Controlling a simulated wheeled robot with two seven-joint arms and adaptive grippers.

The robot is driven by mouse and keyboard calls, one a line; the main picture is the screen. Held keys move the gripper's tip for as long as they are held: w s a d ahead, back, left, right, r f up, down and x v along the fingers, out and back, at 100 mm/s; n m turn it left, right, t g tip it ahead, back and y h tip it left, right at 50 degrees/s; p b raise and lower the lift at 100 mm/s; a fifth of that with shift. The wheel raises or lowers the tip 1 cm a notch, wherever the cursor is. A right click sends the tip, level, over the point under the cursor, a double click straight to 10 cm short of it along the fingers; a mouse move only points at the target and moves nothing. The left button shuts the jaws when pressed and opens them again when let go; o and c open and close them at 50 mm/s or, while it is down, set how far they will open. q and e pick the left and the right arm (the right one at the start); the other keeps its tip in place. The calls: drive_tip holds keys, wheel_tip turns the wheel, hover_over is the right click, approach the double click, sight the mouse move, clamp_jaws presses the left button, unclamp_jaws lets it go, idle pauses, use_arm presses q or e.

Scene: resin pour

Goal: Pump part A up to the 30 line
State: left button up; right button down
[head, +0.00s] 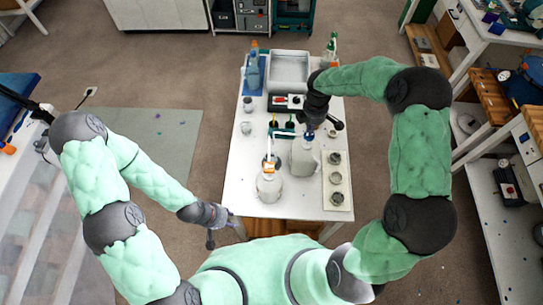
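Two pump bottles stand near the front of the white table (258,205). The front bottle (269,188) is clear with an amber band near its top. The other bottle (303,160) is translucent white, with a blue top, just behind and to the right. Which one is part A cannot be read. My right gripper (314,122) is over the top of the white bottle and partly hides it; finger opening and contact are unclear. My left gripper (218,232) is empty, fingers apart, off the table's front left edge. The 30 line is too small to see.
A pale board with several dark round cups (336,179) lies along the right edge. A grey tray (290,70), a red-and-black device (289,102), a blue bottle (254,72) and a green spray bottle (331,48) are farther back. Small cups (246,127) stand at the left.

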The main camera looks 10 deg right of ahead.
drive_tip(key=shift+f+b, duration=0.6)
drive_tip(key=shift+f, duration=0.25)
drive_tip(key=shift+r+p, duration=0.55)
drive_tip(key=shift+r, duration=0.35)
drive_tip(key=shift+r, duration=0.1)
drive_tip(key=shift+r+p, duration=2)
drive_tip(key=shift+r, duration=0.95)
